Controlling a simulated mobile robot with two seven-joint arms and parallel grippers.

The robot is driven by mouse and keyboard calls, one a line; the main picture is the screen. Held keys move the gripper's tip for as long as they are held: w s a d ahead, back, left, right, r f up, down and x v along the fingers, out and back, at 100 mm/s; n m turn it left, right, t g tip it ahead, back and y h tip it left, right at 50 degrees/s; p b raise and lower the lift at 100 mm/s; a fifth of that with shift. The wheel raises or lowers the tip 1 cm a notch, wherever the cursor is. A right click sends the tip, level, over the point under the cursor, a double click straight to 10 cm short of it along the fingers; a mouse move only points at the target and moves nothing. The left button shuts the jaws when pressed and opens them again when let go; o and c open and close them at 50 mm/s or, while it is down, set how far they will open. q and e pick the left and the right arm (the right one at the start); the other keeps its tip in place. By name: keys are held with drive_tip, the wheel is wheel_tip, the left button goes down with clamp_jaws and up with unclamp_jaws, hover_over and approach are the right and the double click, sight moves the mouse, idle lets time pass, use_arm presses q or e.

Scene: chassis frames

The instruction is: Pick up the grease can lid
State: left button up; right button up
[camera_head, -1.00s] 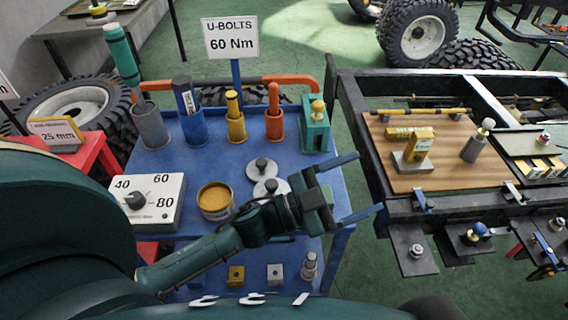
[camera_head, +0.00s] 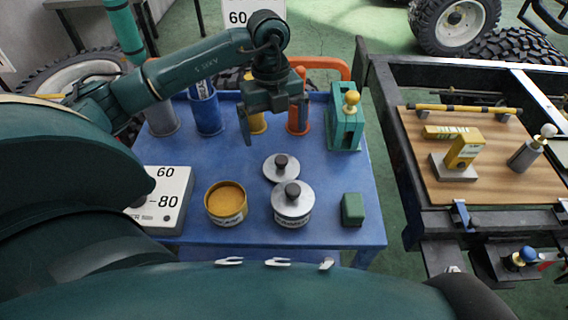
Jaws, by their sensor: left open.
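A grey round lid (camera_head: 281,168) with a dark knob lies flat on the blue cart top (camera_head: 225,160). An open can (camera_head: 226,203) of yellow grease stands in front of it to the left. A second can (camera_head: 292,206) has a similar knobbed lid on it and stands just in front of the loose lid. My left gripper (camera_head: 276,125) hangs above the cart, fingers pointing down and apart, with nothing between them. In the picture it is just behind the loose lid. My right gripper is not in view.
Blue, yellow and orange holders stand along the cart's back, partly behind my left arm. A teal block fixture (camera_head: 346,122) stands at the back right, a green block (camera_head: 352,209) at the front right. A dial box (camera_head: 165,199) is at the left. A chassis frame (camera_head: 422,186) stands further right.

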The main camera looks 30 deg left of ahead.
sight(281, 158)
use_arm(q)
drive_tip(key=f, duration=0.4)
drive_tip(key=shift+s+d+f, duration=0.15)
drive_tip(key=shift+d+f, duration=0.05)
drive_tip(key=shift+d, duration=0.1)
drive_tip(key=f, duration=0.2)
drive_tip(key=d+f, duration=0.1)
drive_tip(key=f, duration=0.2)
drive_tip(key=shift+s+d, duration=0.1)
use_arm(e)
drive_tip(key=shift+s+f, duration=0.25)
